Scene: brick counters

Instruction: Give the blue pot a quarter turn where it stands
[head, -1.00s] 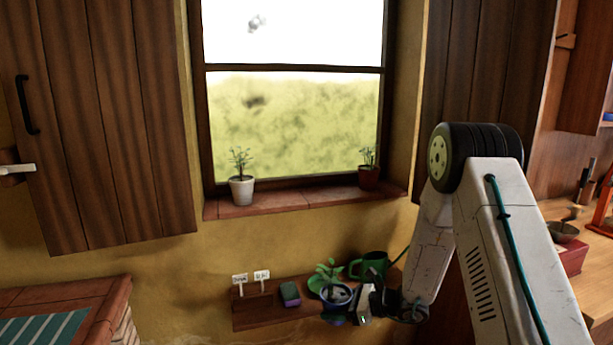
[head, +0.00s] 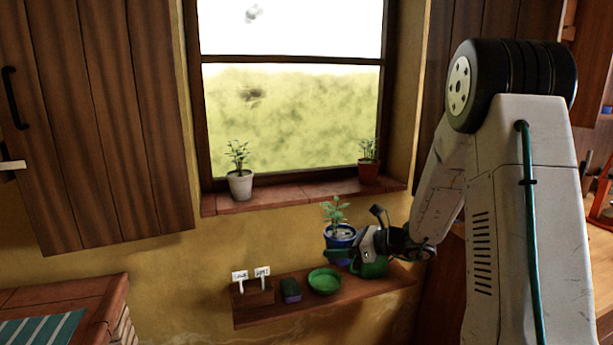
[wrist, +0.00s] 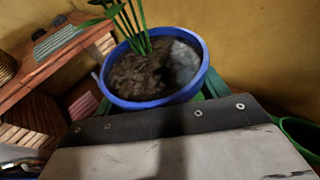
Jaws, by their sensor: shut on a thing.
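The blue pot (head: 341,243) holds soil and a green leafy plant. In the head view it is up in the air above the wooden shelf, upright or nearly so, clear of the green saucer (head: 325,281). My gripper (head: 357,252) comes from the right and is shut on the pot's side.
The shelf (head: 345,297) also carries a dark sponge-like block (head: 290,290), two small white labels (head: 251,274) and a green mug (head: 371,268) behind my gripper. Above, the windowsill (head: 290,195) bears a white pot (head: 240,185) and a terracotta pot (head: 368,171).

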